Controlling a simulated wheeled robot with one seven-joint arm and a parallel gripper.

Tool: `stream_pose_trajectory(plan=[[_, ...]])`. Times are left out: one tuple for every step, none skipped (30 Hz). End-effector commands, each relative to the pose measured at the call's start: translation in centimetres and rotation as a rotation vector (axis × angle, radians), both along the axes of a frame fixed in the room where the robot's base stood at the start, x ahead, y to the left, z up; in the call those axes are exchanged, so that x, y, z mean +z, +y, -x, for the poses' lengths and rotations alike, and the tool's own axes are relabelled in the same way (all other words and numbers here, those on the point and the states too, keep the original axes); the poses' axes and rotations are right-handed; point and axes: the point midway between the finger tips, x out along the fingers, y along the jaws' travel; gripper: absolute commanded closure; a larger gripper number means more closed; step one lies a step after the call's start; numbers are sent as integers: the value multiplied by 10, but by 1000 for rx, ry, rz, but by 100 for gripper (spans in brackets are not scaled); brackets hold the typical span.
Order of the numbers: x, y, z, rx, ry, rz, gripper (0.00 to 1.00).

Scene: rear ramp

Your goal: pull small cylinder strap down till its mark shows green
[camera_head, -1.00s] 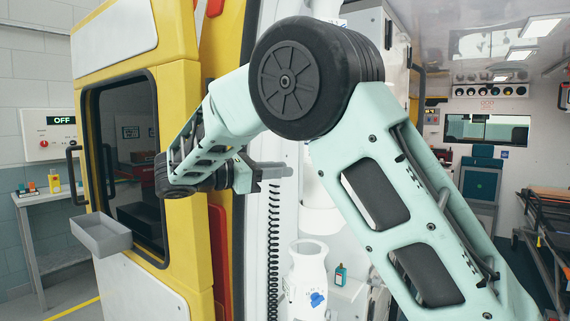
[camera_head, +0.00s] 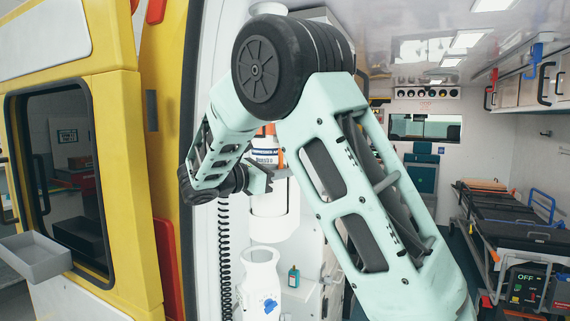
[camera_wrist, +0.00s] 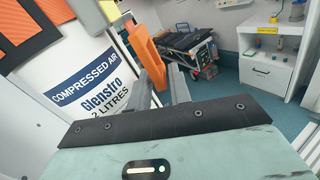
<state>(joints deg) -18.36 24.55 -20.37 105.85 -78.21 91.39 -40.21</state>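The small cylinder (camera_head: 263,157) is white with a blue "COMPRESSED AIR, 2 LITRES" label, and stands upright in a white holder behind my gripper. Its label (camera_wrist: 92,85) fills the left of the wrist view. An orange strap (camera_head: 279,158) shows at its right side; its hanging orange end (camera_wrist: 147,57) is just beyond my fingers in the wrist view. I cannot tell whether they touch it. My gripper (camera_wrist: 165,88) has its two fingers apart, with a gap between them, and seems empty. No green mark is visible. My arm covers part of the cylinder in the head view.
The open yellow door (camera_head: 110,190) with a grey tray (camera_head: 38,257) stands left. An empty-looking white holder (camera_head: 261,275) and a small teal bottle (camera_head: 293,276) are below the cylinder. A stretcher (camera_head: 510,225) stands at right; the floor before it is clear.

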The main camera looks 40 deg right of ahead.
Motion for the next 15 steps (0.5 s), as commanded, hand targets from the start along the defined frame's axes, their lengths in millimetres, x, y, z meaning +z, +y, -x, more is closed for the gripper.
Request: stream_pose_trajectory(plan=[[1, -6, 1, -2, 1, 0, 80], [1, -8, 2, -2, 0, 1, 80], [1, -11, 2, -2, 0, 1, 80], [1, -12, 2, -1, -1, 1, 80], [1, -14, 2, 0, -1, 1, 80], [0, -15, 2, 0, -1, 1, 80], [0, -15, 2, 0, -1, 0, 80], [0, -16, 2, 1, -1, 0, 80], [0, -16, 2, 1, -1, 0, 80], [0, -16, 2, 1, -1, 0, 80], [0, -16, 2, 1, -1, 0, 80], [0, -16, 2, 0, -1, 0, 80], [0, -16, 2, 0, -1, 0, 80], [0, -16, 2, 0, -1, 0, 80], [0, -16, 2, 0, -1, 0, 86]])
